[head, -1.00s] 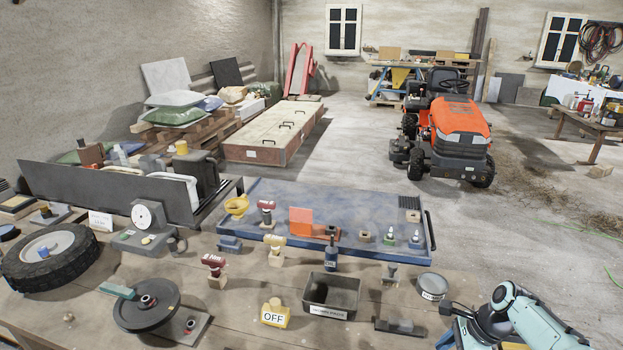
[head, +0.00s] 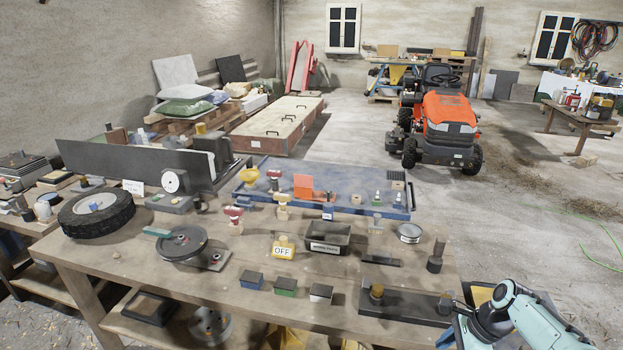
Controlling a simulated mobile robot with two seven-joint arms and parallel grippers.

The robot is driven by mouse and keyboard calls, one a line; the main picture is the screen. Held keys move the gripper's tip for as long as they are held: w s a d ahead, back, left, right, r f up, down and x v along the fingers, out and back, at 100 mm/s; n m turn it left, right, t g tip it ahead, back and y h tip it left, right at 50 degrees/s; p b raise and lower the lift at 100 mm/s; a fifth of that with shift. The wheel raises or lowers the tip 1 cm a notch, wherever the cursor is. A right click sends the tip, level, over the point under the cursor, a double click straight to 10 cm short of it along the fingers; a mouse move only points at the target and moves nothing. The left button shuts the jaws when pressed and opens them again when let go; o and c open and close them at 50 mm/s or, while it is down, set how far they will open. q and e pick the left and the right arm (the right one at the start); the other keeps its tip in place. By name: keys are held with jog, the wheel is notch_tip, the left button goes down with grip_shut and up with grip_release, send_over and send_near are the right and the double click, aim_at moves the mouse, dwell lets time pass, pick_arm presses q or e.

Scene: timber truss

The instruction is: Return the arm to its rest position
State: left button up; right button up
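One of my arms (head: 535,318), pale teal with black joints, comes in at the lower right corner of the head view. It is bent, and its upper end is near the right front corner of the workbench (head: 130,262). No gripper fingers show on the visible part of this arm. My other arm is out of the picture. I see nothing held.
The bench carries a wheel (head: 97,214), a round disc on a plate (head: 182,243), a black bin (head: 311,238), a yellow OFF block (head: 284,247) and a blue tray (head: 345,180). An orange mower (head: 447,118) stands behind. Floor to the right is mostly clear.

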jog(key=s+a+f+n, duration=0.2)
jog(key=f, duration=0.6)
jog(key=s+a+f+n+g, duration=0.1)
jog(key=s+a+f+n, duration=0.15)
jog(key=f, duration=0.55)
jog(key=s+a+f+n, duration=0.2)
jog(key=s+a+f, duration=0.1)
jog(key=f, duration=0.5)
jog(key=s+a+f+n, duration=0.3)
jog(key=s, duration=0.4)
jog(key=s+a+f+n, duration=0.3)
jog(key=s+a, duration=0.1)
jog(key=s, duration=0.4)
jog(key=s+a+f+n+g, duration=0.1)
jog(key=s+a+f+n, duration=0.2)
jog(key=s, duration=0.4)
jog(key=shift+s+a+f+n+h+p, duration=0.15)
jog(key=shift+s+f+n+h+p, duration=0.25)
jog(key=shift+f+n, duration=0.2)
